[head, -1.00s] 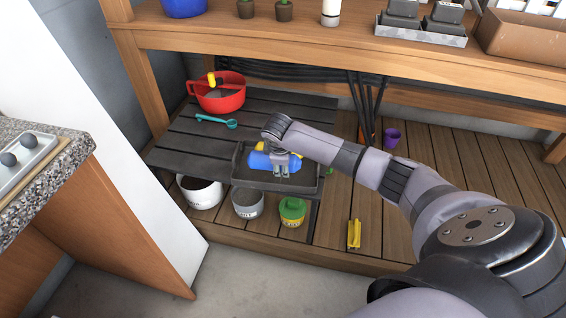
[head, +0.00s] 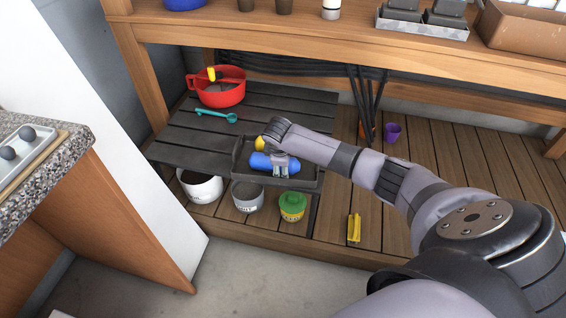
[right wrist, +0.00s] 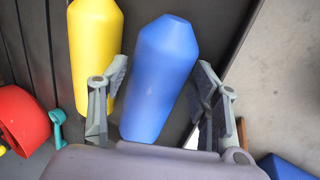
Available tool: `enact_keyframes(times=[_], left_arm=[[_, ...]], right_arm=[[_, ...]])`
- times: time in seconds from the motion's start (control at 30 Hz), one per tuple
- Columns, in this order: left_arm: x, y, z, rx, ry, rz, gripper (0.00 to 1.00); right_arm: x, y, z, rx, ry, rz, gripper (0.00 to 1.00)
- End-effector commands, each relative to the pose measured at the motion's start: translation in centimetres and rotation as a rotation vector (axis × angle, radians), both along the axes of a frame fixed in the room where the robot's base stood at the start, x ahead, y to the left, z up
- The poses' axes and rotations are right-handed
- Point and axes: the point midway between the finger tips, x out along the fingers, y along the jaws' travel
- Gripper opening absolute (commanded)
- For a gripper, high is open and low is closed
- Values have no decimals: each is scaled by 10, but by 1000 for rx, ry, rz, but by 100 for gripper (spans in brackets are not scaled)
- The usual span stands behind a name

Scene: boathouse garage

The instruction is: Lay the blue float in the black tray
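The blue float (head: 259,161) lies on its side in the black tray (head: 306,180), which stands on the low dark slatted table. In the right wrist view the blue float (right wrist: 162,75) lies between the two fingers of my right gripper (right wrist: 160,80), with narrow gaps beside it. That gripper (head: 281,169) is open, low over the tray, and hides part of the float in the head view. A yellow float (right wrist: 95,45) lies beside the blue one; little of it (head: 262,142) shows in the head view. My left gripper is not in view.
A red pot (head: 222,92) and a teal scoop (head: 218,115) are on the slatted table (head: 180,140). A white pot (head: 200,188), a grey pot (head: 247,196) and a green-lidded jar (head: 292,206) stand in front. The wooden bench (head: 300,40) overhangs behind.

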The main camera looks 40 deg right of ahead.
Motion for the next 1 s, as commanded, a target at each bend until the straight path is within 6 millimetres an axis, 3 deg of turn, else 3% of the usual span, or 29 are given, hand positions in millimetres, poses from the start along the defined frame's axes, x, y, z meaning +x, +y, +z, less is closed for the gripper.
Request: enact_keyframes(times=[0.17,0.57,0.77,1.0], left_arm=[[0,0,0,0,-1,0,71],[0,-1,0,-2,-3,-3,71],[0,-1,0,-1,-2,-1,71],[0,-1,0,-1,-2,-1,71]], right_arm=[[0,0,0,1,1,0,71],[-2,2,4,1,3,1,71],[-10,10,33,0,-1,3,71],[-24,23,81,0,-2,2,71]])
